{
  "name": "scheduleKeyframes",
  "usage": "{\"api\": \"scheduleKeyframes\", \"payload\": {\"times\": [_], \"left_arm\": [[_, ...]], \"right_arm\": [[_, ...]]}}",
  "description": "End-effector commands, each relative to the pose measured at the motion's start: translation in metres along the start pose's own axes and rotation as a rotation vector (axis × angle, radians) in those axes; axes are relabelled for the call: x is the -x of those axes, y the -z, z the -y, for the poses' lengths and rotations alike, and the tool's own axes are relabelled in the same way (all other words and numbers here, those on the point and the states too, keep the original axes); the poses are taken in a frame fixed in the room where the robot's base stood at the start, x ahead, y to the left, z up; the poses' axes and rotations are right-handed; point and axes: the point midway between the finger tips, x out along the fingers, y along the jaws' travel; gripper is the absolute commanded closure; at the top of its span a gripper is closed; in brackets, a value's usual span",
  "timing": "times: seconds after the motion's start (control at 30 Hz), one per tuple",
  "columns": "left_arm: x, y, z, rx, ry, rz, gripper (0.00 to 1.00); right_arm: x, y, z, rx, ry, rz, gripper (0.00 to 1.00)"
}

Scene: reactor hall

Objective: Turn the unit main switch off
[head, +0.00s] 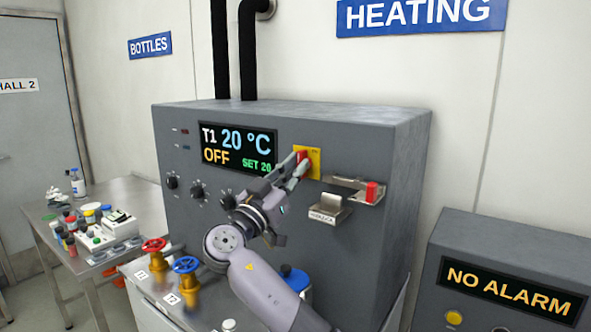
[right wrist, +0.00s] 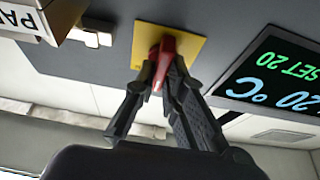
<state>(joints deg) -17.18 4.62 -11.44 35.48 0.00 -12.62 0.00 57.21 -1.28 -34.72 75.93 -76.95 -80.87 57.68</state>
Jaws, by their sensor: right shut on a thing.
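The unit main switch is a red handle (head: 302,156) on a yellow plate (head: 314,164), on the front of the grey heating unit (head: 395,150). My right gripper (head: 298,165) reaches up to it from below. In the right wrist view, which is upside down, the two fingers (right wrist: 160,82) are closed on the red handle (right wrist: 167,52) in front of the yellow plate (right wrist: 192,42). The fingers partly hide the handle, so its exact angle is hard to tell. The display (head: 237,146) reads T1 20 °C, OFF, SET 20. My left gripper is not in view.
A metal bracket with a red block (head: 371,192) and a labelled metal box (head: 328,209) stick out right of the switch. Black knobs (head: 198,190) sit left. Red (head: 154,246) and blue (head: 186,265) valve wheels stand below. An alarm panel (head: 510,288) reads NO ALARM.

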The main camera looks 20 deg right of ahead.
Motion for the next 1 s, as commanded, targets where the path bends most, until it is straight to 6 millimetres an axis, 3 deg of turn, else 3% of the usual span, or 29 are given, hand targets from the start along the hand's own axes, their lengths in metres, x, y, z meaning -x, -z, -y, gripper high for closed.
{"api": "scheduleKeyframes", "payload": {"times": [0.27, 0.6, 1.0], "left_arm": [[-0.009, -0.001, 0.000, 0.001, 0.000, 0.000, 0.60], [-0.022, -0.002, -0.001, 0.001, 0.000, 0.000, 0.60], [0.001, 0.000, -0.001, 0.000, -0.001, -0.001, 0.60]], "right_arm": [[0.002, -0.002, 0.000, 0.072, 0.032, 0.000, 1.00], [0.001, -0.001, -0.001, 0.320, 0.136, 0.000, 1.00], [-0.001, 0.004, -0.002, 0.672, 0.284, 0.001, 1.00]]}}
